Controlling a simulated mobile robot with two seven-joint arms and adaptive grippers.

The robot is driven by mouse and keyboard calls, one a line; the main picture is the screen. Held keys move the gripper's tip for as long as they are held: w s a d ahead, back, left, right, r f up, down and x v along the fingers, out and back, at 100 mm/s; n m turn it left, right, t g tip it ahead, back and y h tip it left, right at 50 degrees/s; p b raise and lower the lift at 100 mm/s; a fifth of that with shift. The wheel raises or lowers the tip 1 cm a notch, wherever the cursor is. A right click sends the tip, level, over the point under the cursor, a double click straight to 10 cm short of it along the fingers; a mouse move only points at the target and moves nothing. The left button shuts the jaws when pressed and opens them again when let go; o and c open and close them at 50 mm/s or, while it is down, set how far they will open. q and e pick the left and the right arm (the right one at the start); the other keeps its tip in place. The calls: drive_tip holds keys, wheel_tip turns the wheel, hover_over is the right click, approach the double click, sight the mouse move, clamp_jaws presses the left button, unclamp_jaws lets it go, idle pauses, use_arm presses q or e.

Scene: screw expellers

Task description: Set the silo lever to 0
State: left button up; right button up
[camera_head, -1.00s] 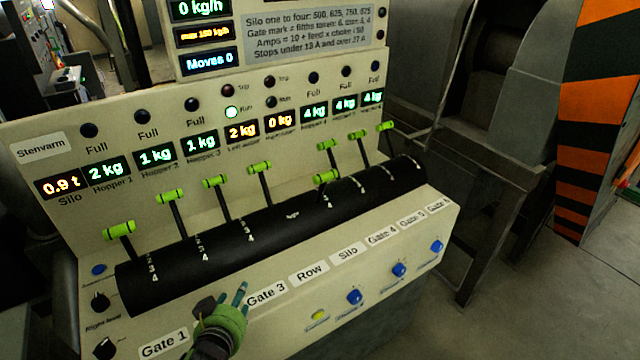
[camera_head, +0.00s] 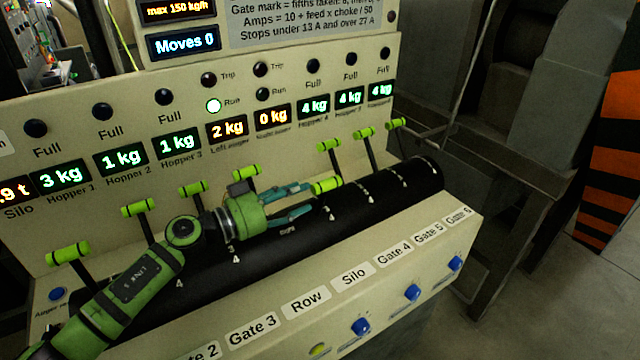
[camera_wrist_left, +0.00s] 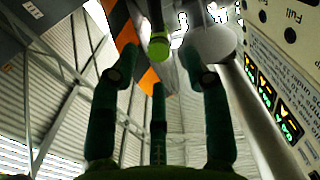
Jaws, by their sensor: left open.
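The silo lever (camera_head: 326,186) has a lime green crossbar grip. It is fifth from the left in the row on the black drum, and its grip sits lower than that of the lever behind it. My left gripper (camera_head: 312,199) is open, with its dark teal fingers pointing right toward this grip. The fingertips are close to the grip; contact cannot be made out. In the left wrist view a green lever grip (camera_wrist_left: 159,46) shows ahead, between the spread fingertips (camera_wrist_left: 158,65). The "Silo" label (camera_head: 353,276) is on the front panel. The lever's scale mark is hidden. My right gripper is not in view.
The Row lever (camera_head: 247,172) stands just behind my left wrist. The Gate 4 lever (camera_head: 330,145) rises close behind the silo lever, with further levers to the right. Blue buttons (camera_head: 412,292) line the front panel. Space above the front panel is free.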

sight(309, 191)
use_arm(q)
drive_tip(key=x, duration=0.3)
drive_tip(key=shift+d+r, duration=0.1)
drive_tip(key=shift+r, duration=0.05)
drive_tip(key=shift+x, duration=1.15)
drive_tip(key=shift+w+d, duration=0.15)
drive_tip(key=shift+w, duration=0.05)
drive_tip(key=c, duration=0.9)
drive_tip(key=shift+w, duration=0.1)
clamp_jaws()
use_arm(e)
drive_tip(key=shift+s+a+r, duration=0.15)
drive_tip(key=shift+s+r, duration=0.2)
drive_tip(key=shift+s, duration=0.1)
